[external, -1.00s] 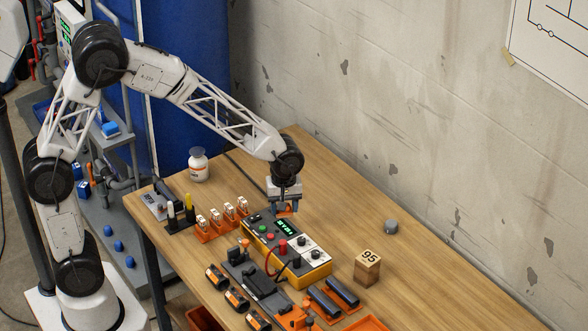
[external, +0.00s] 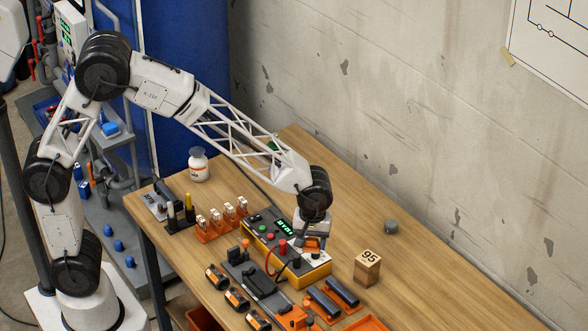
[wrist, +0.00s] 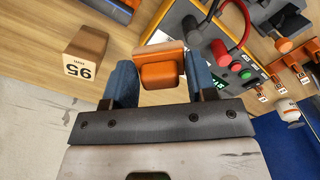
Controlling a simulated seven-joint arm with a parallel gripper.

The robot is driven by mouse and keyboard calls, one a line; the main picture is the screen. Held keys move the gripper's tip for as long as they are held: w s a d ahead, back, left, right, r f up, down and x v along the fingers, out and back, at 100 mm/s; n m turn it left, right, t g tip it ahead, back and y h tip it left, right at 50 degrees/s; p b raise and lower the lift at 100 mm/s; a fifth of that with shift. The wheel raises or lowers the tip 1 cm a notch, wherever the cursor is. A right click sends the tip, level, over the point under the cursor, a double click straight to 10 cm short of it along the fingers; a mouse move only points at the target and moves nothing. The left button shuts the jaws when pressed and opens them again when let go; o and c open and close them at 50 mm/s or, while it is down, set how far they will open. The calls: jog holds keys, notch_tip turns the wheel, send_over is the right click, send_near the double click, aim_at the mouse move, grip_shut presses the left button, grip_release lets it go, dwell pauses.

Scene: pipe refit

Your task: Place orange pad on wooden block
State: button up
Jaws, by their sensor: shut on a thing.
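My gripper (external: 313,248) is over the right end of the yellow and grey meter box. It is shut on the orange pad (external: 311,243). In the wrist view the orange pad (wrist: 160,70) sits between the two blue-grey fingers, with a flat plate and a smaller raised part. The wooden block (external: 367,268), a small cube marked 95, stands on the table to the right of my gripper and apart from it. It also shows in the wrist view (wrist: 88,48), left of the fingers.
The meter box (external: 285,245) with knobs and a red cable is just under and left of my gripper. Dark cylinders (external: 333,296) lie in front of the block. A grey knob (external: 390,227) stands behind it. The table is clear around the block's right side.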

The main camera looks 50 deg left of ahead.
jog(key=shift+d, duration=0.1)
dwell(0.3)
send_over(368, 257)
jog(key=shift+d+f, duration=0.1)
jog(key=shift+f, duration=0.65)
dwell(0.4)
jog(key=shift+f, duration=1.7)
jog(key=shift+f, duration=0.15)
jog(key=o, duration=0.9)
